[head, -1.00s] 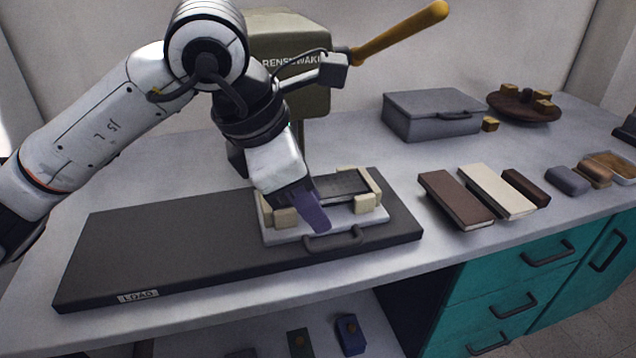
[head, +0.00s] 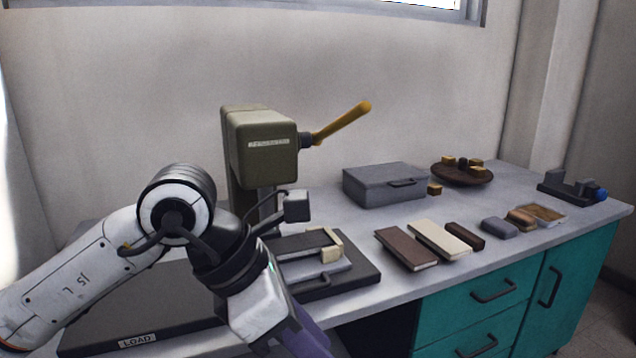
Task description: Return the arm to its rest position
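My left arm comes in from the left, in front of the bench. My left gripper (head: 305,340) points down at the bottom edge of the view, near the front of the black loading board (head: 365,277). Purple shows at its fingers, and the tips are cut off or hidden, so I cannot tell if it is open or shut. The sliding tray (head: 335,272) with its cream blocks (head: 331,250) and dark plate (head: 300,243) sits on the board, partly hidden by my arm. My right gripper is not in view.
An olive press (head: 262,150) with a yellow lever (head: 342,123) stands behind my arm. A grey box (head: 385,186), a round brown stand (head: 462,174), books (head: 407,248) and small blocks lie to the right. Teal drawers (head: 490,290) are below the bench edge.

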